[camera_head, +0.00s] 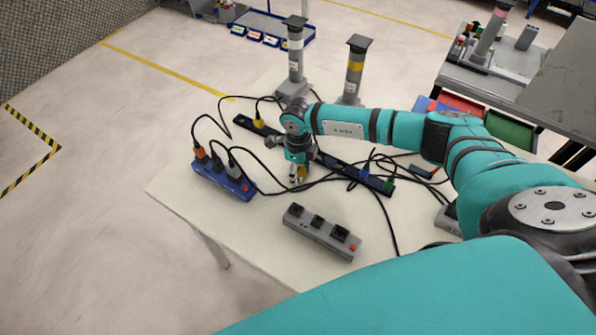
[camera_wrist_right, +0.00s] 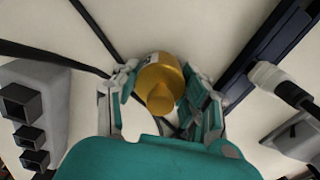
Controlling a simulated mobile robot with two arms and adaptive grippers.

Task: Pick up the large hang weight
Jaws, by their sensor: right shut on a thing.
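The hang weight is a brass-coloured cylinder (camera_wrist_right: 160,82) with a narrower knob, seen from above in the right wrist view. My right gripper (camera_wrist_right: 163,92) has one finger on each side of it and is shut on it. In the head view my right gripper (camera_head: 298,180) points down low over the white table, among cables. Only a small yellowish bit of the weight shows between the fingers there. I cannot tell whether the weight touches the table. My left gripper is not in view.
On the white table (camera_head: 180,190) are a blue power strip (camera_head: 222,178), a grey power strip (camera_head: 322,231) and a long dark strip (camera_head: 345,168). Black cables loop around the gripper. Two grey posts (camera_head: 295,60) (camera_head: 355,68) stand behind. The table's left corner is clear.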

